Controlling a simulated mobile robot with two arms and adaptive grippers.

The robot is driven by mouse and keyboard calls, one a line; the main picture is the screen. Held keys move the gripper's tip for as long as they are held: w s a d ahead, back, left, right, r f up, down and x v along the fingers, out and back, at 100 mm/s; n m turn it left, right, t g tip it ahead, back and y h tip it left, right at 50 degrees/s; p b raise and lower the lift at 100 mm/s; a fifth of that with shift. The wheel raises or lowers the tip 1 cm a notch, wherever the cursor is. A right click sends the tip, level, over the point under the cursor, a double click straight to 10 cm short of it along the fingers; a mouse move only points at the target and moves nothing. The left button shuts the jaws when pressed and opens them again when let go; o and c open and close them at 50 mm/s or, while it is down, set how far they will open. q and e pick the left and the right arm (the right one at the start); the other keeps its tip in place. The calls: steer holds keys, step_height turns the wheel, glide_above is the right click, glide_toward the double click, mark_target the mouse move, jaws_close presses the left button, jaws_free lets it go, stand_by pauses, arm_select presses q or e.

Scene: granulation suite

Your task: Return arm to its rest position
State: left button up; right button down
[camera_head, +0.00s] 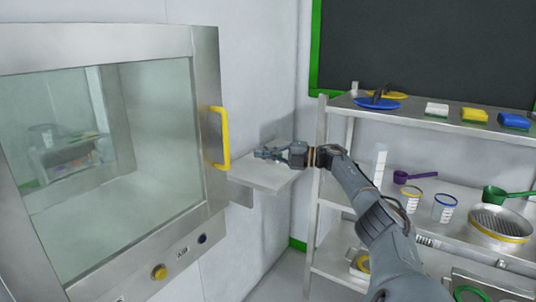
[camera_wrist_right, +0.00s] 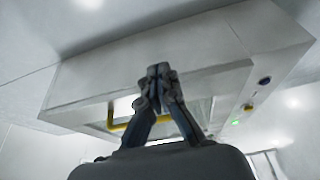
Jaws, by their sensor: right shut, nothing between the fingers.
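My right gripper (camera_head: 268,153) is at the middle of the head view, at the end of my right arm, which comes in from the lower right. It points left, over or in front of a small pale wall shelf (camera_head: 265,176), just right of the yellow door handle (camera_head: 220,138). In the right wrist view my right gripper (camera_wrist_right: 158,80) is shut with its fingertips together and nothing between them. The yellow handle (camera_wrist_right: 122,126) shows behind the fingers there. My left gripper is not in either view.
A steel cabinet (camera_head: 208,75) with a glass door fills the left. A steel rack (camera_head: 322,185) stands at right, holding a purple scoop (camera_head: 415,177), a green scoop (camera_head: 508,194), cups, a sieve (camera_head: 500,228) and sponges. The floor between cabinet and rack looks clear.

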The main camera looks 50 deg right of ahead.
steer(key=shift+s+d+b, duration=0.15)
steer(key=shift+d+b, duration=0.15)
steer(key=shift+d, duration=0.6)
